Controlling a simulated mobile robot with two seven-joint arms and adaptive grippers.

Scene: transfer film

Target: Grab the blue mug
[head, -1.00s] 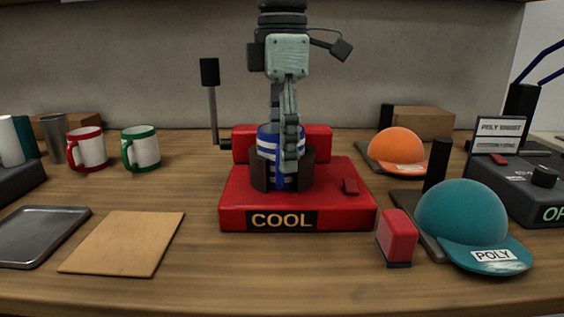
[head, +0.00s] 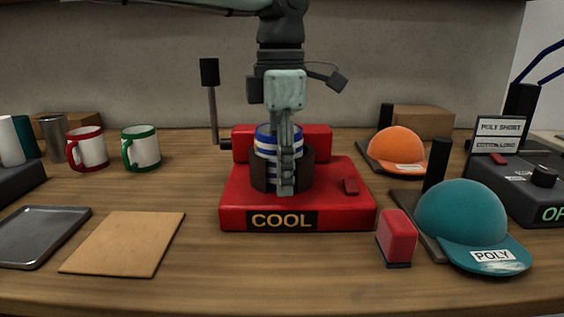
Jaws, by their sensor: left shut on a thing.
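The blue mug (head: 264,146), with blue and white stripes, sits upright in the dark curved holder (head: 262,174) of the red press (head: 235,205) marked "COOL". My left gripper (head: 284,185) comes down from above in front of the mug and is shut on it. Its fingers hide part of the mug's front, and the handle is hidden behind them. The mug's lower part is hidden by the holder. My right gripper is not in view.
A red-trimmed mug (head: 92,150) and a green-trimmed mug (head: 146,150) stand left. A metal tray (head: 40,255) and tan board (head: 125,243) lie front left. Orange (head: 396,146) and teal (head: 460,212) caps are right. The press's upright lever (head: 212,105) stands close by.

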